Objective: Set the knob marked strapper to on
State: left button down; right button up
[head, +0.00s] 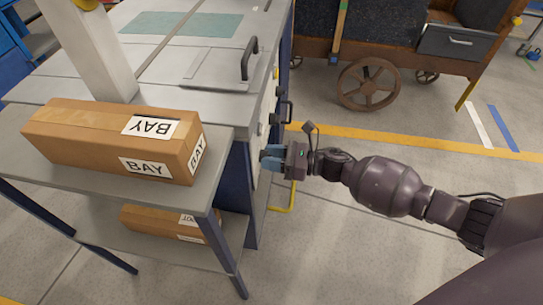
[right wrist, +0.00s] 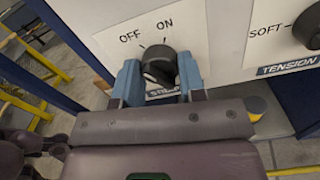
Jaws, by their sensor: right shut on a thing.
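The dark round knob (right wrist: 158,64) sits on a white plate (right wrist: 205,45) with the words OFF at left and ON at right above it. The label under the knob is mostly hidden by my gripper; only its first letters show. My right gripper (right wrist: 160,74) is shut on the knob, one blue finger on each side. I cannot tell exactly which mark the knob points to. In the head view my right gripper (head: 267,160) reaches from the right to the side panel of the grey machine (head: 215,75). My left gripper is not in view.
A second knob (right wrist: 308,27), labelled TENSION with SOFT beside it, is to the right. A cardboard box (head: 90,130) marked BAY lies on the machine's front shelf, another box (head: 165,222) below. A wooden cart (head: 400,60) stands behind; the floor at right is open.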

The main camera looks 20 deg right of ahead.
jog(key=m, duration=0.3)
jog(key=shift+r+m+p, duration=0.1)
jog(key=shift+m+p, duration=0.2)
jog(key=shift+m, duration=0.1)
jog(key=m, duration=0.3)
jog(key=shift+m+p, duration=0.3)
jog(key=m, duration=0.3)
jog(key=shift+p, duration=0.3)
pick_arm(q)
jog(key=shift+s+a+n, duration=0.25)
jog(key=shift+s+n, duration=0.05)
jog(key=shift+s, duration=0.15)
pick_arm(e)
jog(key=shift+m, duration=0.7)
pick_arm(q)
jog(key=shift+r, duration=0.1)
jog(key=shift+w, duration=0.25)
pick_arm(e)
jog(key=o, duration=0.9)
